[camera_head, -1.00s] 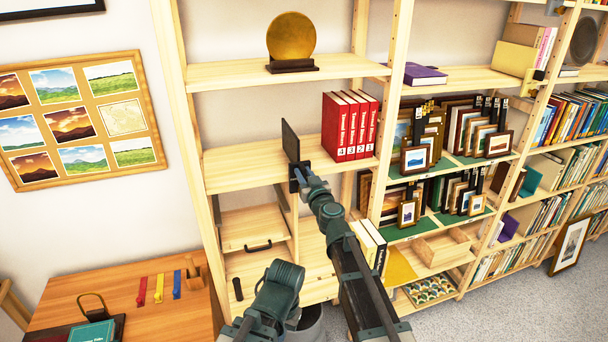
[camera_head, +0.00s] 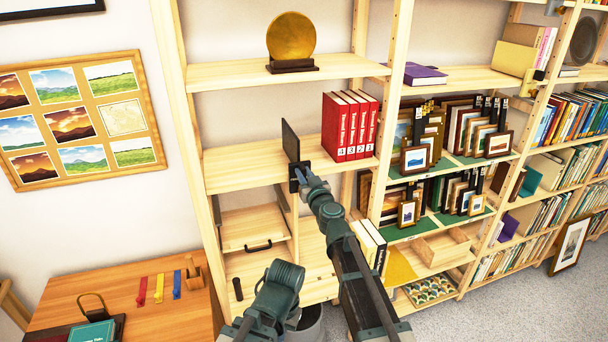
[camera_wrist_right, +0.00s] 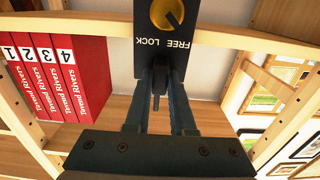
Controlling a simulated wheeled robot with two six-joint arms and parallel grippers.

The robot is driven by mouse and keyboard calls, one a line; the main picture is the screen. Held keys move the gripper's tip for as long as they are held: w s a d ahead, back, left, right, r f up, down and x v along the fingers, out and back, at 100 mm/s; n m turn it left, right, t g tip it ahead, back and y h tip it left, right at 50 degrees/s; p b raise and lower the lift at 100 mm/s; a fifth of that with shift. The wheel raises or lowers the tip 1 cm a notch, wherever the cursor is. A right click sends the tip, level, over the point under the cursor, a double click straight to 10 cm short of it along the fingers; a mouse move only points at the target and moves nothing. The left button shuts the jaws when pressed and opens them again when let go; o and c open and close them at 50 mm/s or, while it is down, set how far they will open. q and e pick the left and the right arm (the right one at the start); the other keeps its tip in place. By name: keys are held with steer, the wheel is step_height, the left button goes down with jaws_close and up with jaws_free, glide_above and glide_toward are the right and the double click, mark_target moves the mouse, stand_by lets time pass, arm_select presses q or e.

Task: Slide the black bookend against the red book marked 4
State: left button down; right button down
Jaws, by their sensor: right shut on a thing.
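The black bookend (camera_head: 290,141) stands upright on the middle shelf, left of the red books. The red book marked 4 (camera_head: 337,127) is the leftmost of the upright red books, nearest the bookend, with a gap of bare shelf between them. In the right wrist view, which looks upside down, book 4 (camera_wrist_right: 77,80) stands left of the bookend's front plate (camera_wrist_right: 205,57), which has a yellow knob and the words FREE and LOCK. My right gripper (camera_head: 300,174) is shut on the bookend at the shelf's front edge; its fingers (camera_wrist_right: 158,95) show in the wrist view. My left gripper is out of view.
Red books marked 3, 2 and 1 (camera_head: 365,122) stand right of book 4, near the shelf upright. The shelf left of the bookend is bare (camera_head: 240,166). A gold disc (camera_head: 290,36) stands on the shelf above. Framed pictures (camera_head: 415,159) fill the bay to the right.

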steer(key=shift+d, duration=0.1)
stand_by(0.4)
steer(key=w+d, duration=0.1)
steer(key=d, duration=0.3)
steer(key=w+d, duration=0.2)
steer(key=d, duration=0.2)
steer(key=w+d, duration=0.1)
steer(key=d, duration=0.3)
steer(key=shift+w+d, duration=0.15)
steer(key=shift+d, duration=0.25)
steer(key=c, duration=0.8)
jaws_free()
steer(key=shift+o, duration=0.2)
steer(key=v, duration=1.4)
